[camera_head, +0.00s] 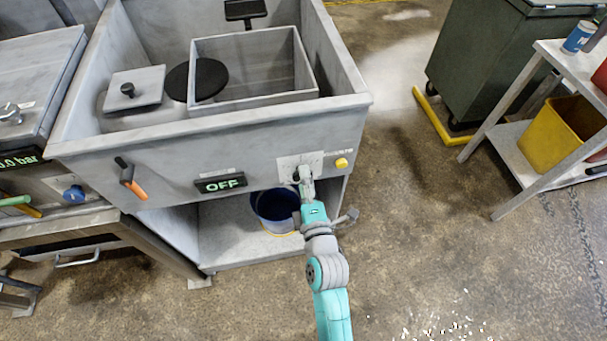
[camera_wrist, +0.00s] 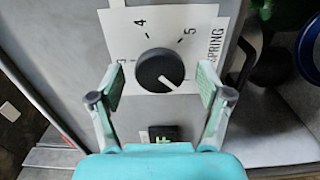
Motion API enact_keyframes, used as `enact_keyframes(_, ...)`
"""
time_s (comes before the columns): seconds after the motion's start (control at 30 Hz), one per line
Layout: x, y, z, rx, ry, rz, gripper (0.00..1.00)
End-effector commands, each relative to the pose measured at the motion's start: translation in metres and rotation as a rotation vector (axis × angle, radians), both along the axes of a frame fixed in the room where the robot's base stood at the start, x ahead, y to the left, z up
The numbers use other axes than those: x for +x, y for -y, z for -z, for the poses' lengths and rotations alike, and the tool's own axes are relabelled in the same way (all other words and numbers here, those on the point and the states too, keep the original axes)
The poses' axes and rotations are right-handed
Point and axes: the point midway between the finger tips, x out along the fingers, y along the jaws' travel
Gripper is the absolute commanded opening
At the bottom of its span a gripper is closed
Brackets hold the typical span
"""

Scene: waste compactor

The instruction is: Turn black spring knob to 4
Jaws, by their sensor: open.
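The black spring knob (camera_wrist: 160,70) is round, with a white pointer line aimed at the picture's lower right. It sits on a white label plate (camera_wrist: 115,27) showing 3, 4, 5 and the word SPRING. The 4 is above the knob, and the pointer is turned away from it. My gripper (camera_wrist: 161,76) is open, with one finger on each side of the knob and a visible gap on both sides. In the head view my gripper (camera_head: 304,178) is at the plate (camera_head: 313,160) on the compactor's front panel and mostly hides the knob.
A yellow button (camera_head: 341,163) is right of the plate. An OFF display (camera_head: 220,184) and an orange-handled lever (camera_head: 132,180) are to its left. A blue bucket (camera_head: 275,206) stands on the shelf below. Floor to the right is clear up to a cart (camera_head: 535,160) and a green dumpster (camera_head: 480,60).

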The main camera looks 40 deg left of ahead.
Motion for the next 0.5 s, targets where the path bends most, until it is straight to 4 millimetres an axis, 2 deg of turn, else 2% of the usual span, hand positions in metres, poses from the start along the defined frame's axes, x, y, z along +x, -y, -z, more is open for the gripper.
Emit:
enact_keyframes(0.2, 0.0099, -0.0114, 0.0005, 0.0, -0.001, 0.0, 0.78)
enact_keyframes(0.5, 0.0109, -0.0126, 0.0003, 0.0, -0.001, 0.0, 0.78)
